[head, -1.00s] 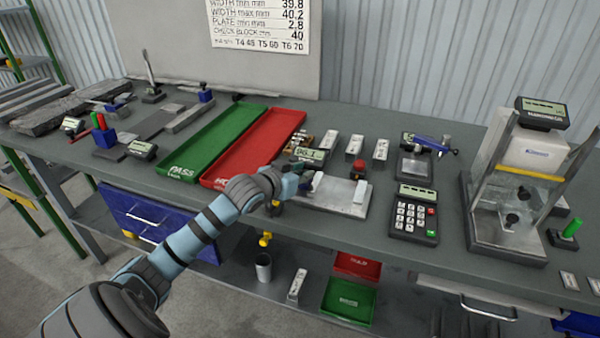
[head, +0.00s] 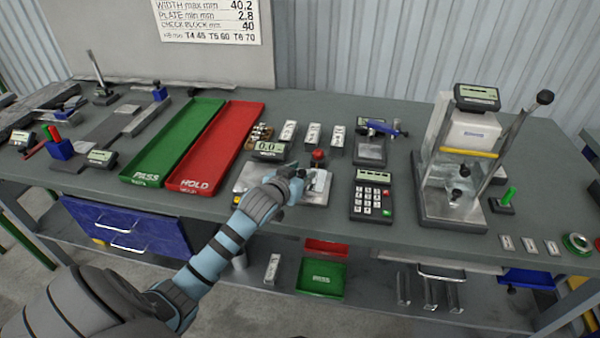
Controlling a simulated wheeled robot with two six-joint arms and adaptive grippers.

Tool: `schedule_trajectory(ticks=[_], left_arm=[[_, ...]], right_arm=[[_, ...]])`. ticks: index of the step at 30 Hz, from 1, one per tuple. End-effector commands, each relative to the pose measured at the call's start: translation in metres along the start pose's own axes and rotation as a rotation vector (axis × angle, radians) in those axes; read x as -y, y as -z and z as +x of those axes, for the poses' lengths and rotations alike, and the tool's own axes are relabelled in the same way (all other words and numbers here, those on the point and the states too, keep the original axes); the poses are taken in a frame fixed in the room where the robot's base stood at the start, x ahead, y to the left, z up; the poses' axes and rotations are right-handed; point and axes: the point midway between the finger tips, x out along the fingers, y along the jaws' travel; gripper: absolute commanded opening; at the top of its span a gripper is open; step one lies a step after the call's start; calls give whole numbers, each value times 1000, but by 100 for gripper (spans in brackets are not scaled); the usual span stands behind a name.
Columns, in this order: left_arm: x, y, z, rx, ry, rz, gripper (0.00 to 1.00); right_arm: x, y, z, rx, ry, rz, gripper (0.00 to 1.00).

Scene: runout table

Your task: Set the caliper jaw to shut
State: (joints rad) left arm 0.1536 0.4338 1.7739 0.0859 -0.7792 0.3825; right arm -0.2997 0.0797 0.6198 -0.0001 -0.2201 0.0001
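The caliper fixture is a pale base plate (head: 254,177) with a small display (head: 270,150) at its back left. The display appears to read 0.0. My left gripper (head: 297,174) is over the right half of the plate, close to the jaw area at its right end. The gripper and wrist hide most of the sliding jaw, so I cannot see the contact between jaws or whether the fingers are closed on anything. My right gripper is not in view.
A red knob (head: 318,155) stands just behind the gripper. A keypad unit (head: 371,196) is to the right, with a tall press (head: 455,208) beyond it. Green (head: 136,178) and red (head: 186,184) trays lie to the left. Small labelled blocks (head: 313,133) stand behind.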

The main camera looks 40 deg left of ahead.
Motion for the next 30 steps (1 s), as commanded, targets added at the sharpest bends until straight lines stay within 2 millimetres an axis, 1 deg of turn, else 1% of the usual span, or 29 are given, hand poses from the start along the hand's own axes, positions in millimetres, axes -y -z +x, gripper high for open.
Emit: schedule_trajectory(ticks=[8, 11, 14, 18, 22, 25, 27, 30], left_arm=[[2, 0, -1, 0, 3, 2, 40], [2, 0, -7, -1, 4, 5, 40], [2, 0, -26, -1, 3, 8, 40], [0, 0, -66, 0, 0, 9, 40], [0, 0, -98, 0, 0, 9, 40], [0, 0, -114, 1, 1, 6, 40], [-1, 0, -119, 0, 0, 4, 40], [-1, 0, -120, 1, 1, 2, 40]], right_arm=[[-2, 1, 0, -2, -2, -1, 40], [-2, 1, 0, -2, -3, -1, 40], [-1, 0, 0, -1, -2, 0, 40], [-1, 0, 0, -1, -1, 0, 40], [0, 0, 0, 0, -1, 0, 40], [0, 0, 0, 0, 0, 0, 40], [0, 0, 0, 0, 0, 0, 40], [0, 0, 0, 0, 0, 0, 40]])
